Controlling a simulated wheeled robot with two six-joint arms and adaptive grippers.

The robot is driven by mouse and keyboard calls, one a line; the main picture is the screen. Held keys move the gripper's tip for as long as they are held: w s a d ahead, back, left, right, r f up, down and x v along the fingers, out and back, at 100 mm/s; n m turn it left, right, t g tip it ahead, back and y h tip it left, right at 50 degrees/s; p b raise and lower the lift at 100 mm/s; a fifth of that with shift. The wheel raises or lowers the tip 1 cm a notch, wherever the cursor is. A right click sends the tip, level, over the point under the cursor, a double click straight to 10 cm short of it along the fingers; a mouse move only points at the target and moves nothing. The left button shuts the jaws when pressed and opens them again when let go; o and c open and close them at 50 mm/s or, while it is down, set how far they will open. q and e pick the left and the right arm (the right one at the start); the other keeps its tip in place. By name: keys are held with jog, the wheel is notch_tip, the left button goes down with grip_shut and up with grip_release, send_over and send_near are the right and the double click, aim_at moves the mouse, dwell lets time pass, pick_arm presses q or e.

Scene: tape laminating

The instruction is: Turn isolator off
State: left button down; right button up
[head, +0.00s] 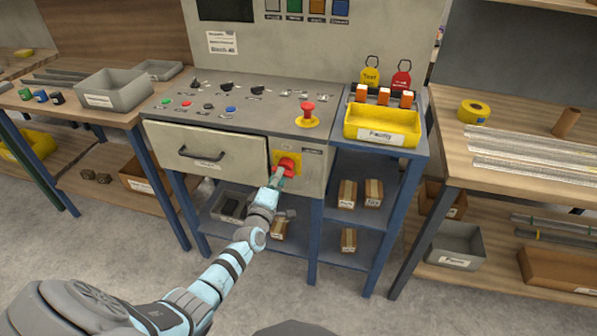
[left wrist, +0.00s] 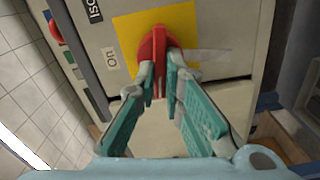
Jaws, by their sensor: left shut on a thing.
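The isolator is a red rotary handle (head: 286,165) on a yellow square plate (head: 296,158), on the front face of the grey control console, right of the drawer. In the left wrist view the red handle (left wrist: 159,60) stands out from the yellow plate (left wrist: 185,22), with a label beside it. My left gripper (head: 278,178) is at the handle, and its teal fingers (left wrist: 161,85) are shut on the handle's grip bar from both sides. The fingers hide part of the handle. My right gripper is not in view.
The console top carries buttons, knobs and a red emergency stop (head: 307,114) on a yellow base. A drawer (head: 208,155) is left of the isolator. A yellow bin (head: 382,125) stands right. Shelves below hold small boxes. Workbenches flank both sides.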

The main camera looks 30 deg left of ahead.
pick_arm(q)
jog(key=shift+f+n+b, duration=0.15)
jog(key=shift+n+b, duration=0.2)
jog(key=shift+n, duration=0.65)
jog(key=c, duration=1.7)
grip_release()
jog(key=v, duration=1.2)
